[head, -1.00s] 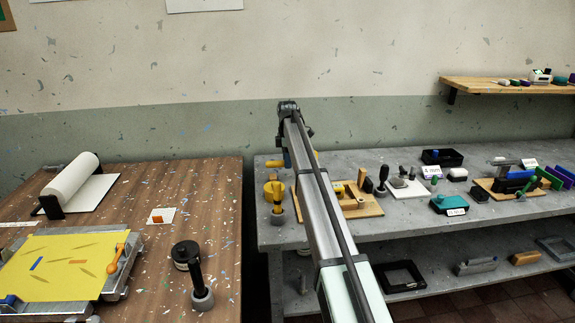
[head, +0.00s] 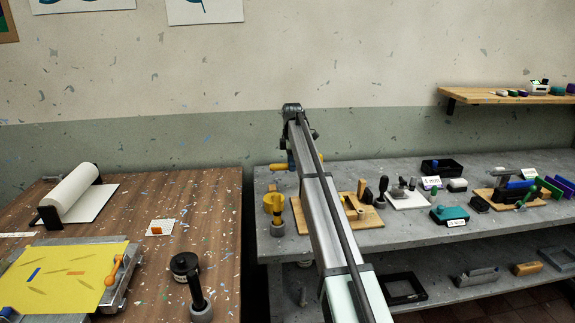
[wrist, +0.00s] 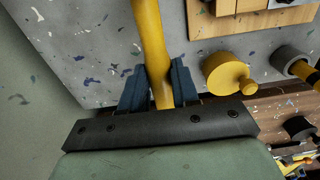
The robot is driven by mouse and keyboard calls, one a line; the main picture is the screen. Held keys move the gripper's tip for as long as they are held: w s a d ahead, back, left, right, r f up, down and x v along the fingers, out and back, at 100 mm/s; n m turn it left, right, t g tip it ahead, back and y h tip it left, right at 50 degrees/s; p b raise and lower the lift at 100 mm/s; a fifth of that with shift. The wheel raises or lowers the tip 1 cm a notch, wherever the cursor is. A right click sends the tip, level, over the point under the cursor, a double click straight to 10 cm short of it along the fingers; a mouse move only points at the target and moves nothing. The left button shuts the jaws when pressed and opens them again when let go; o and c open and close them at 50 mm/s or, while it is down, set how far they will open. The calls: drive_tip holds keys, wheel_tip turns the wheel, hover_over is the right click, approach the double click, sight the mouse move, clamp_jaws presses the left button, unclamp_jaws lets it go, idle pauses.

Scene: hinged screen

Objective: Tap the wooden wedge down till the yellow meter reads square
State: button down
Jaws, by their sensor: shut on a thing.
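My gripper (wrist: 162,88) is shut on a yellow handle (wrist: 148,35) in the wrist view; the handle's far end runs out of the frame. In the head view a bit of yellow (head: 278,167) shows beside my arm's end, over the right bench's back left corner; the arm hides the fingers. A round yellow piece with a knob (wrist: 222,72) stands right of the fingers, apart from them. I cannot tell whether it is the meter, and no reading shows. The hinged screen (head: 65,272) lies at lower left with an orange handle. I cannot make out the wooden wedge for certain.
The speckled wooden table (head: 215,225) bears a paper roll (head: 70,193), a small card with an orange block (head: 157,229) and a dark upright tool (head: 197,295). A gap separates it from the grey bench (head: 400,230), which holds wooden boards, blocks and a teal box (head: 449,215).

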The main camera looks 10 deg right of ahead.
drive_tip(key=s+d+r, duration=1.2)
drive_tip(key=d, duration=0.2)
drive_tip(key=shift+d+r, duration=0.4)
drive_tip(key=shift+f, duration=0.1)
drive_tip(key=shift+f, duration=1.95)
drive_tip(key=shift+f, duration=0.2)
